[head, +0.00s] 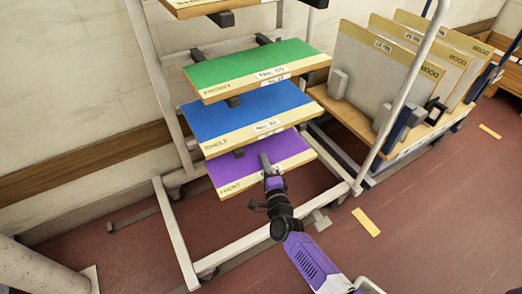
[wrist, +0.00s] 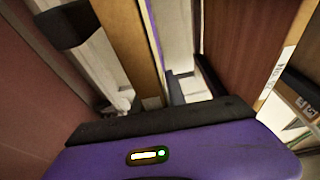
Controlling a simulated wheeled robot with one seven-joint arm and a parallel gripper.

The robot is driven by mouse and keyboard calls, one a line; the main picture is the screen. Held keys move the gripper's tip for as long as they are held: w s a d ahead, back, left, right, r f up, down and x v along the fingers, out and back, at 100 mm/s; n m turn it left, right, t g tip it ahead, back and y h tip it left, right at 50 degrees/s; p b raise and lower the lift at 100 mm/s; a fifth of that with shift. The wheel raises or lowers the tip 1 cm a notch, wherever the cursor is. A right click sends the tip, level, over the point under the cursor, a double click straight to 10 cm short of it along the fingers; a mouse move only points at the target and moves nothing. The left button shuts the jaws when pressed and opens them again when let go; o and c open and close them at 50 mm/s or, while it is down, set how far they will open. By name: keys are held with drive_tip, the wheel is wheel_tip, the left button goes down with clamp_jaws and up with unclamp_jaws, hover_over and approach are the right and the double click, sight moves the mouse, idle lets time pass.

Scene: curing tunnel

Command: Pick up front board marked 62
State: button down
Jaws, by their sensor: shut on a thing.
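The purple board (head: 290,152) with the word FRONT on its pale front strip is the lowest of the boards visible on the rack. My gripper (head: 266,168) is shut on the middle of its front edge, with one dark finger on its top face. The gripper covers the spot where a number label could be, so I cannot read its number. The board looks flat and still within the rack. In the wrist view, a wooden edge with a thin purple line (wrist: 154,40) runs away from the gripper's purple body; I cannot clearly make out the fingers.
A blue board (head: 235,112) and a green board (head: 250,68) lie above on dark rack arms. White rack posts (head: 400,95) stand either side. A wooden cart (head: 340,108) with upright grey boards (head: 365,65) stands right. The red floor in front is mostly clear.

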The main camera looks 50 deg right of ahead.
drive_tip(key=p+v, duration=0.2)
drive_tip(key=v, duration=1)
drive_tip(key=shift+s+p, duration=0.35)
